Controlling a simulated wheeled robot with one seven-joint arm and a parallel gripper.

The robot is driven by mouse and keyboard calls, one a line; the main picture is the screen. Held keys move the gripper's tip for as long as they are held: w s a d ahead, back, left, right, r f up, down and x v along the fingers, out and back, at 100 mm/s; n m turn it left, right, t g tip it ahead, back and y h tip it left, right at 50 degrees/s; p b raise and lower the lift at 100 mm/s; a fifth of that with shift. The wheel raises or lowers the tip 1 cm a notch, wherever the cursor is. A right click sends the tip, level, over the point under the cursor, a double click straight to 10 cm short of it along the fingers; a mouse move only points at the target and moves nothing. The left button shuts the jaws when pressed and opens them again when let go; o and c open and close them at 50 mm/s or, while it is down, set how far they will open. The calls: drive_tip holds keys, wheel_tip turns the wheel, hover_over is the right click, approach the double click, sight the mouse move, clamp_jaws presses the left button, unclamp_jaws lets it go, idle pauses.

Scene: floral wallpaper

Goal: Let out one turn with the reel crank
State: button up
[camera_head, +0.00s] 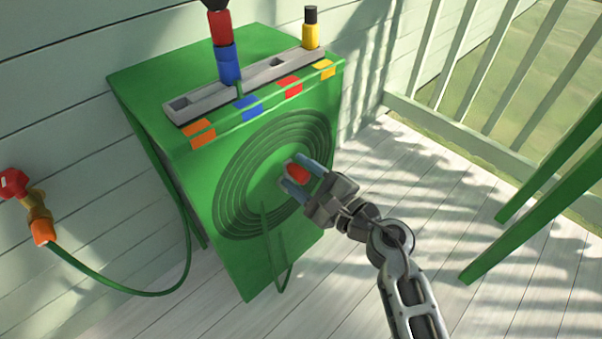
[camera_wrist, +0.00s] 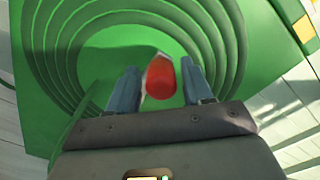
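The green hose reel box (camera_head: 255,265) stands against the wall, with coiled ring grooves on its front (camera_head: 235,195). A red crank knob (camera_head: 297,172) shows near the middle of the rings, with a pale metal piece beside it. My gripper (camera_head: 301,176) is at the knob, with its blue-grey fingers on either side. In the wrist view the red knob (camera_wrist: 161,78) sits between the two fingers, with visible gaps on both sides. The gripper is open. The crank's arm is mostly hidden.
The box's top has a grey slotted bar (camera_head: 200,97) with a red-and-blue fitting (camera_head: 227,62) and a yellow fitting (camera_head: 310,36). Coloured labels line its edge. A green hose (camera_head: 130,290) hangs left from an orange-and-red nozzle (camera_head: 38,220). Green legs (camera_head: 530,225) stand right.

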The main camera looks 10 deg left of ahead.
drive_tip(key=shift+o, duration=0.3)
drive_tip(key=shift+s+d+r, duration=0.1)
drive_tip(key=shift+s+d, duration=0.2)
drive_tip(key=shift+d, duration=0.1)
drive_tip(key=p+v, duration=0.1)
drive_tip(key=v, duration=0.5)
drive_tip(key=shift+s+d, duration=0.25)
drive_tip(key=shift+d, duration=0.05)
